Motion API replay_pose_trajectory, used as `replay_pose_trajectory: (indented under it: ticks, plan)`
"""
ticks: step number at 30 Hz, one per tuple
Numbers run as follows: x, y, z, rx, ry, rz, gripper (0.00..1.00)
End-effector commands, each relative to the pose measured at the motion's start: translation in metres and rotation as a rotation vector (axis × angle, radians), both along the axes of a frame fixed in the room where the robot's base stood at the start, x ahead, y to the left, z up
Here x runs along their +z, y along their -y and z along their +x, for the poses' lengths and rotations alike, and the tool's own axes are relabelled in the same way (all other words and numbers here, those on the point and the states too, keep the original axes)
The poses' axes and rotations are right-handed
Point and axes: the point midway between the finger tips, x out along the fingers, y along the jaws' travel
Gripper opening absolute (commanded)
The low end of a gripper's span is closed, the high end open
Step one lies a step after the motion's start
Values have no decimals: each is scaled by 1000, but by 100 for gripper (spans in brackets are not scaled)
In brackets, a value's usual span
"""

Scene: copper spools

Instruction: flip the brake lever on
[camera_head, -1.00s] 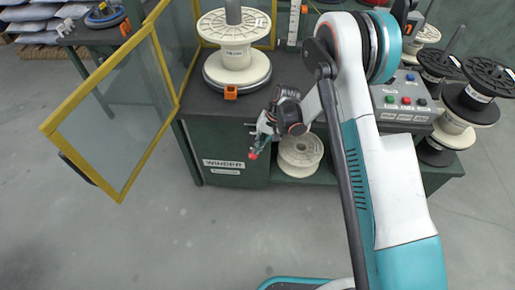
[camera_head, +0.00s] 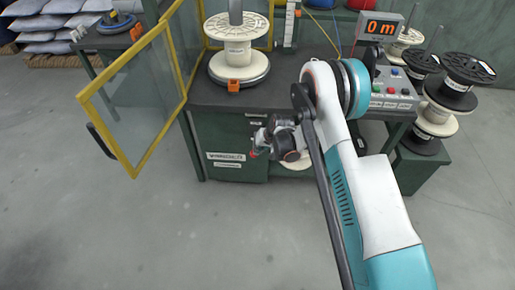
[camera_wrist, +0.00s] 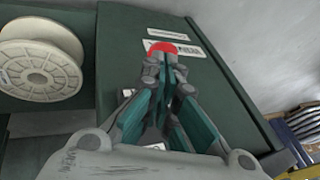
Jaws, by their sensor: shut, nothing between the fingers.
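A red rounded knob (camera_head: 253,154), which looks like the end of the brake lever, shows at the front of the green winder cabinet (camera_head: 218,130). My gripper (camera_head: 262,144) is right by it. In the wrist view the red knob (camera_wrist: 176,47) shows just past my fingertips (camera_wrist: 166,60), close to a white label. The fingers are together and hold nothing. My gripper hides the rest of the lever, so its position and any contact with my fingers cannot be told.
A yellow-framed guard door (camera_head: 135,100) stands open at left. A cream spool (camera_head: 236,40) sits on the cabinet top above an orange clip (camera_head: 233,86). A lower spool (camera_wrist: 38,65) lies beside the cabinet front. A control box (camera_head: 393,90) stands right.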

Motion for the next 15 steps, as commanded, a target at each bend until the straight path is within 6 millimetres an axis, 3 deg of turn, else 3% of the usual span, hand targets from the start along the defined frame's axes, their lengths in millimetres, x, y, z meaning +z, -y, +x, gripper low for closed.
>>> replay_pose_trajectory:
  ticks: [6,15]
  plan:
    - [-21,0,-2,0,-2,0,0]
    - [-36,0,-2,-1,-4,0,0]
